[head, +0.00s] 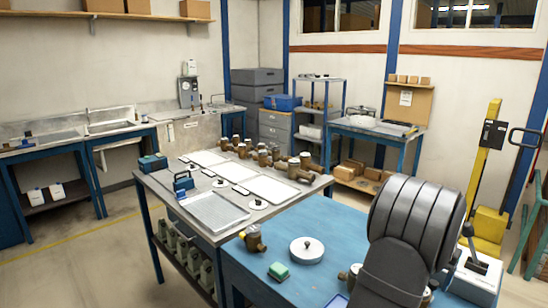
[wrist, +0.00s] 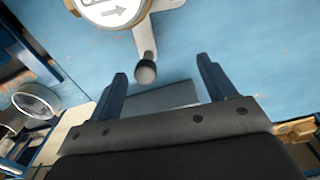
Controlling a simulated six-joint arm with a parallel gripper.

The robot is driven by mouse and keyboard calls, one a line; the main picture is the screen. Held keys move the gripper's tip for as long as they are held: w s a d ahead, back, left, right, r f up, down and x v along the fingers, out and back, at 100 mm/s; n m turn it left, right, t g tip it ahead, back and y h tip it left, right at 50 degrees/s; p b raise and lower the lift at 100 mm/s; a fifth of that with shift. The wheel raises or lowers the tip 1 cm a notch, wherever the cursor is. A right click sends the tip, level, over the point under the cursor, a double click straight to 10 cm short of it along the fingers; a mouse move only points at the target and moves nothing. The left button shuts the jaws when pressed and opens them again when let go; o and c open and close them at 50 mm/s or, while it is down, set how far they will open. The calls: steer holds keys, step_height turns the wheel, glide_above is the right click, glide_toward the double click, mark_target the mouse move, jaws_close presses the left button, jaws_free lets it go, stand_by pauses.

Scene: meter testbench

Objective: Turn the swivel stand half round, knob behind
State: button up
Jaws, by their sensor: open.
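The swivel stand (wrist: 112,10) shows in part at the top of the wrist view, with a round white face bearing an arrow. A light metal arm (wrist: 143,35) reaches from it toward my gripper and ends in a dark round knob (wrist: 146,72). My gripper (wrist: 162,66) is open, with its two blue fingers apart. In the picture the knob lies between the fingertips, closer to the left one; its height against them is unclear. In the head view my own arm hides the gripper, and I cannot tell the stand there for certain.
On the blue table (head: 285,222) are a white disc (head: 307,250), a brass meter (head: 254,238) and a green-topped block (head: 278,272). Another brass piece (head: 344,277) is partly behind my arm. A bench with white trays (head: 270,190) and several meters adjoins. Blue tabletop surrounds the knob.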

steer(key=shift+r, duration=0.1)
steer(key=shift+r, duration=2.7)
steer(key=shift+s+d+r, duration=0.3)
steer(key=shift+s+r, duration=0.05)
steer(key=shift+r, duration=0.25)
steer(key=shift+s+d+r, duration=0.3)
steer(key=shift+r, duration=0.25)
steer(key=shift+f, duration=2.8)
steer(key=shift+f, duration=0.3)
steer(key=shift+f, duration=0.8)
